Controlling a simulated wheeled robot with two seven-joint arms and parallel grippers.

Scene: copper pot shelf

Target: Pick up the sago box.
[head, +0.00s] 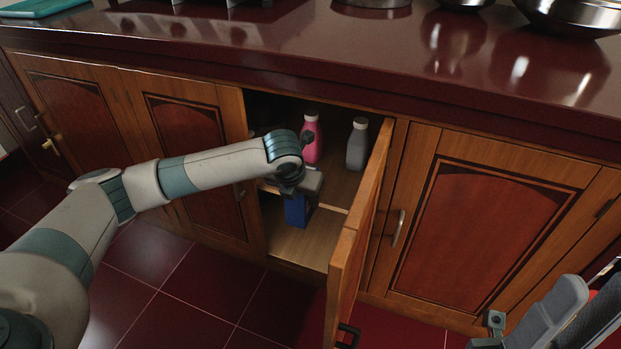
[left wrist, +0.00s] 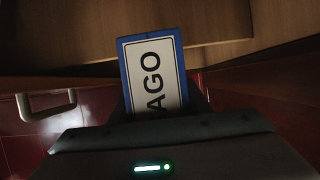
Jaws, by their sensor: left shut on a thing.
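The sago box (head: 297,210) is blue and stands low in the open cupboard in the head view, below my left gripper. In the left wrist view the sago box (left wrist: 152,75) shows a white label with black letters "AGO"; its near end is hidden by my gripper. My left gripper (head: 300,190) reaches into the cupboard and is shut on the box; its fingertips are mostly hidden. Whether the box touches the cupboard floor I cannot tell. My right gripper (head: 497,325) is at the lower right edge, away from the box, and its jaws are not clearly visible.
The open cupboard door (head: 362,225) stands out just right of the box. A pink bottle (head: 311,140) and a grey bottle (head: 357,145) stand on the shelf above. The dark red countertop (head: 300,45) overhangs the cupboard. The tiled floor (head: 180,290) in front is clear.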

